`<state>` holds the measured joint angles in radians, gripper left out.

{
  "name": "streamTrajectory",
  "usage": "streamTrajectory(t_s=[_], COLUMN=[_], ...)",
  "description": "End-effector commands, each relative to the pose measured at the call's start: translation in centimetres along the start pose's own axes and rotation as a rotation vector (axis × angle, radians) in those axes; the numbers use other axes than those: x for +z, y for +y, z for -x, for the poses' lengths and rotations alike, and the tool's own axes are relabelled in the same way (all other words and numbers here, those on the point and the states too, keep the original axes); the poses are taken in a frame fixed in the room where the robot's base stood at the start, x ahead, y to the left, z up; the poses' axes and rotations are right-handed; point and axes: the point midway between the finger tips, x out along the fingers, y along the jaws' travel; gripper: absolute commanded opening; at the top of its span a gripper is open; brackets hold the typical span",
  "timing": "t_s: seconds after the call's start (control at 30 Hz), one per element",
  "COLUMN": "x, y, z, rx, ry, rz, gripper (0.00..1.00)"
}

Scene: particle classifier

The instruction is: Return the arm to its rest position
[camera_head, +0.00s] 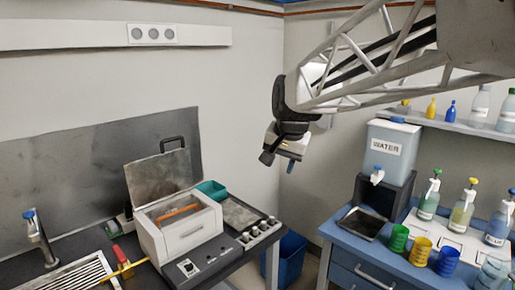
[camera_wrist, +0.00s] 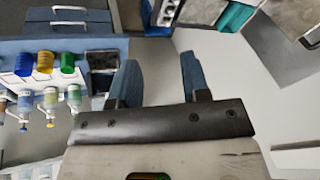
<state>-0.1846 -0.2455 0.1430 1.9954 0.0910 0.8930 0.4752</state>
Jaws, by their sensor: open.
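My gripper (camera_head: 290,165) hangs in the air at the end of my raised arm, in the upper right middle of the head view. It is in front of the wall corner, above the gap between the dark bench and the blue cabinet. In the wrist view its two blue fingers (camera_wrist: 158,82) stand apart with nothing between them. It touches nothing.
The particle classifier (camera_head: 180,225), its lid up, stands on the dark bench at left. A water tank (camera_head: 392,150), spray bottles and coloured cups stand on the blue cabinet (camera_head: 345,262) at right. A blue bin (camera_head: 291,258) is on the floor between. The air around my gripper is clear.

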Motion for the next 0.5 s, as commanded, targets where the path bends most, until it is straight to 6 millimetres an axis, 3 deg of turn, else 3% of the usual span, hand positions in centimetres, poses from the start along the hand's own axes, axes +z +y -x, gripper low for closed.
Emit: streamTrajectory(t_s=[0.1, 0.5], x=[2.9, 13.1], y=[3.5, 13.8], z=[0.6, 0.8], rx=[0.021, 0.094], ry=[-0.002, -0.028], rz=[0.038, 0.177], gripper=[0.43, 0.43])
